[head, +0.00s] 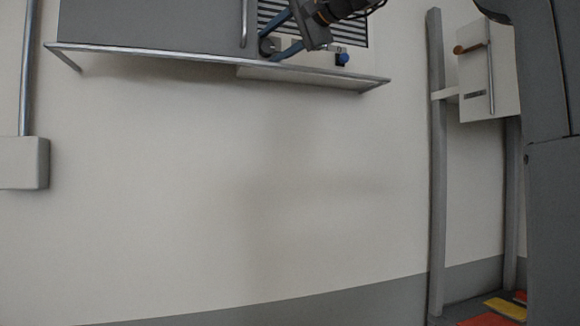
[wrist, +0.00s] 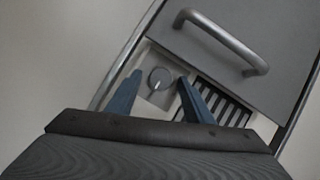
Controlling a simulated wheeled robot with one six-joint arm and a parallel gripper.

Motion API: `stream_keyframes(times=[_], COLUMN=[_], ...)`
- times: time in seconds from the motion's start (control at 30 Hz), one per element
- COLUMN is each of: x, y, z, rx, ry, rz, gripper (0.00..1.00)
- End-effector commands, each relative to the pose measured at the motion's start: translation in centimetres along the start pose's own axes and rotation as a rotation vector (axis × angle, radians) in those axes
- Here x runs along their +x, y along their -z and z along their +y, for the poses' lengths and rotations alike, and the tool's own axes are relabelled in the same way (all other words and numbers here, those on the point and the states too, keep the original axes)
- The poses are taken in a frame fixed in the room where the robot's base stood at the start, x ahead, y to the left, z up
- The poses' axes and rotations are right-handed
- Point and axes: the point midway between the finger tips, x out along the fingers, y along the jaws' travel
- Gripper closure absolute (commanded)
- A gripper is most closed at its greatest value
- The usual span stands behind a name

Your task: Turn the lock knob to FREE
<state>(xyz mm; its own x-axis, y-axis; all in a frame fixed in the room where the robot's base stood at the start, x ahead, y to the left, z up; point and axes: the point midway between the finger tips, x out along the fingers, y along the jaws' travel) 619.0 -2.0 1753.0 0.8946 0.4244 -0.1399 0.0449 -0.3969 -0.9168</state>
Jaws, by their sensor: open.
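The lock knob (wrist: 156,82) is a small round grey dial with a light pointer mark, set on a pale plate in the wrist view. In that view the mark slants slightly from upright; no lettering can be read. My gripper (wrist: 160,75) is open, its two blue fingers on either side of the knob, with visible gaps. In the head view my gripper (head: 269,45) is at the cabinet front, fingers around the knob's place. The knob is mostly hidden or too small there. Whether the fingers touch it cannot be told.
A grey door (head: 150,22) with a bar handle (wrist: 222,42) is close beside the knob. A blue-capped part (head: 342,58) sits right of my gripper. The wall beneath is clear.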

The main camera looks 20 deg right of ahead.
Motion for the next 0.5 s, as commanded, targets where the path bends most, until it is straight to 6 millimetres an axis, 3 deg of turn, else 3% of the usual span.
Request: stream_keyframes(times=[0.2, 0.5], x=[-0.3, -5.9], y=[0.1, 0.1], z=[-0.7, -0.5], rx=[-0.172, -0.165], ry=[-0.084, -0.081], rz=[-0.008, -0.003], gripper=[0.53, 0.53])
